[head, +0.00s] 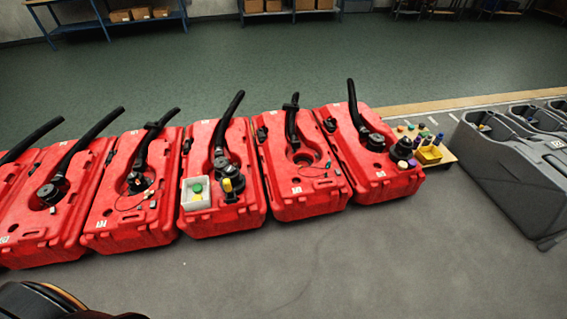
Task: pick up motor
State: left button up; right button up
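Several red scrubber tanks stand in a row on the grey floor. A black round part that looks like a motor sits in the left tank (50,193). Similar dark round parts sit in the middle tank (222,166) and at the right end tank (374,141). The tank second from right (318,190) has an open round recess with a loose cable. Another tank (120,225) also shows a loose cable by its opening. I cannot tell which round part is the task's motor.
A white bin (196,194) with a green and a yellow item rests on the middle tank. Grey tanks (515,175) stand far right. Floor in front of the red row is clear.

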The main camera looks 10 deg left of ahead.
aim_at(237, 180)
jog(key=i+j+u, duration=0.1)
jog(key=i+j, duration=0.3)
jog(key=i+j+u, duration=0.1)
jog(key=i+j, duration=0.3)
jog(key=i, duration=0.2)
jog(key=i+j+u, duration=0.15)
jog(key=i+j, duration=0.2)
jog(key=i, duration=0.15)
